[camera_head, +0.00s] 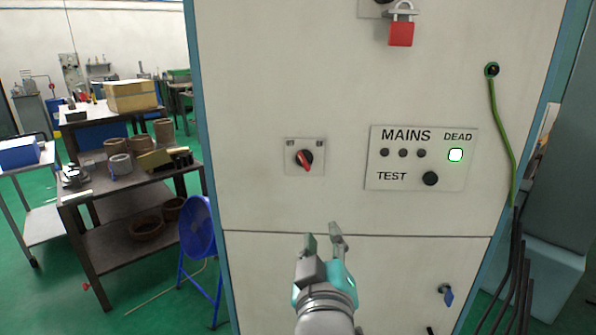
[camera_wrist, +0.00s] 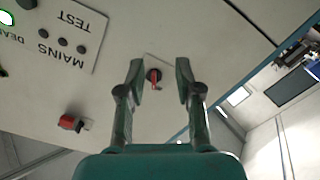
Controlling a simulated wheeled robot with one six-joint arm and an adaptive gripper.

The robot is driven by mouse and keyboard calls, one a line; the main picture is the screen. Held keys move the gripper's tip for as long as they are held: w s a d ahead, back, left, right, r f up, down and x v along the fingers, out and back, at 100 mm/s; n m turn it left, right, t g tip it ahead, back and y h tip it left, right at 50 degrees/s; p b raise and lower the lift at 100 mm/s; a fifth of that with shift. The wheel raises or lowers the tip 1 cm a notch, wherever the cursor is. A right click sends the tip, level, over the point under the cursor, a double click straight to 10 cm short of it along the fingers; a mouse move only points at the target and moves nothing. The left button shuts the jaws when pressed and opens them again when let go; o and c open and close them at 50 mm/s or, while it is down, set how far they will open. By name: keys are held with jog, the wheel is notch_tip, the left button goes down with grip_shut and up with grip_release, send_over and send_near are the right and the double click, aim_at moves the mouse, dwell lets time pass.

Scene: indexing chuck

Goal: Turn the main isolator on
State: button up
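A rotary switch with a red handle (camera_head: 304,159) sits on a small grey plate on the front of a cream cabinet. Its red handle is near upright, tilted with its lower end to the right; the plate's labels are too small to read. A red padlock (camera_head: 401,34) hangs from a metal hasp higher on the cabinet. My gripper (camera_head: 322,238) is open and empty, below the switch and apart from it. In the wrist view the red handle (camera_wrist: 153,77) shows between the spread fingertips (camera_wrist: 160,72), beyond them. The padlock (camera_wrist: 72,122) also shows there.
A MAINS panel (camera_head: 417,158) with dark lamps, a lit DEAD light (camera_head: 455,155) and a black TEST button (camera_head: 430,178) is right of the switch. A green cable (camera_head: 500,120) hangs at the right. A blue fan (camera_head: 200,238) stands left. The cabinet face around the switch is clear.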

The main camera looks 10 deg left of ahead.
send_near(305, 165)
jog(key=w, duration=0.5)
jog(key=w+a, duration=0.1)
jog(key=w, duration=0.2)
jog(key=shift+w+a+f, duration=0.1)
jog(key=shift+w, duration=0.25)
grip_shut()
